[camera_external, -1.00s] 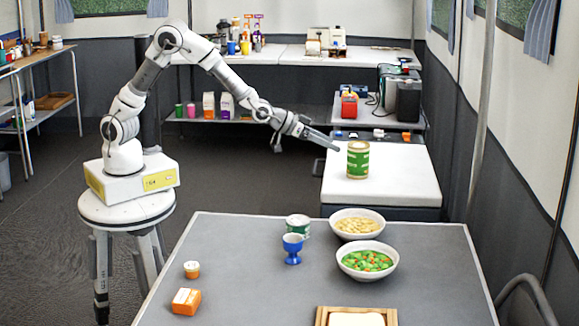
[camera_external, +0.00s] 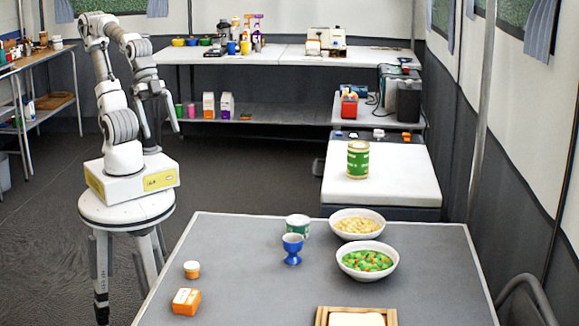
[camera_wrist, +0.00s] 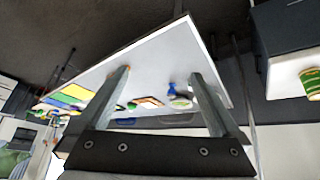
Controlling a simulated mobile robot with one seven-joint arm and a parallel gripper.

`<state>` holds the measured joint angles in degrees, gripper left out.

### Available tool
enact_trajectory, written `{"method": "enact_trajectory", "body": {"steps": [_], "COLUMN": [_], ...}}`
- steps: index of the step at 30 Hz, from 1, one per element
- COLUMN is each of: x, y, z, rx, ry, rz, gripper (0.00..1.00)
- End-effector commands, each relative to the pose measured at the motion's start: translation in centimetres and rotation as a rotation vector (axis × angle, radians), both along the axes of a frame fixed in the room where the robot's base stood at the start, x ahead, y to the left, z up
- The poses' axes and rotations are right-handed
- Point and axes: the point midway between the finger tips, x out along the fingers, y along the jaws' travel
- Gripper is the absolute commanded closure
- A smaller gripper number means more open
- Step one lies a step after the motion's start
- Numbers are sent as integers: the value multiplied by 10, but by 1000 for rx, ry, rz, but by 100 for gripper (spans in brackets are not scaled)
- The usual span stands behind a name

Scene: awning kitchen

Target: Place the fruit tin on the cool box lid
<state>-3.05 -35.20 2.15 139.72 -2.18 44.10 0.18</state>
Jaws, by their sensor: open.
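The fruit tin (camera_external: 357,161), a tall green and cream can, stands upright on the white cool box lid (camera_external: 400,178). In the wrist view the tin (camera_wrist: 312,83) shows at the right edge, partly cut off, against the lid (camera_wrist: 284,74).
The grey table (camera_external: 235,268) holds a short green-and-white tin (camera_external: 298,226), a blue egg cup (camera_external: 292,249), two bowls of food (camera_external: 367,261), an orange box (camera_external: 186,301), a small jar (camera_external: 192,270) and a wooden tray (camera_external: 322,318). The floor between my base and the cool box is open.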

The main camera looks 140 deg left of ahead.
Motion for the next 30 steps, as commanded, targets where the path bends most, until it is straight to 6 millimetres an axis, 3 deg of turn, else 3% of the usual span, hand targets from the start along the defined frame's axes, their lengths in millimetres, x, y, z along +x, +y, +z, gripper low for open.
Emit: {"method": "enact_trajectory", "body": {"steps": [3, 7, 20, 26, 30], "x": [-30, -46, -49, -48, -48], "y": [-13, -18, -19, -19, -19], "z": [-4, -8, -3, 27, 63], "rx": [32, 50, 54, 54, 54], "ry": [31, 54, 59, 58, 58], "rz": [-60, -88, -93, -93, -93], "gripper": [0, 0, 0, 0, 0]}}
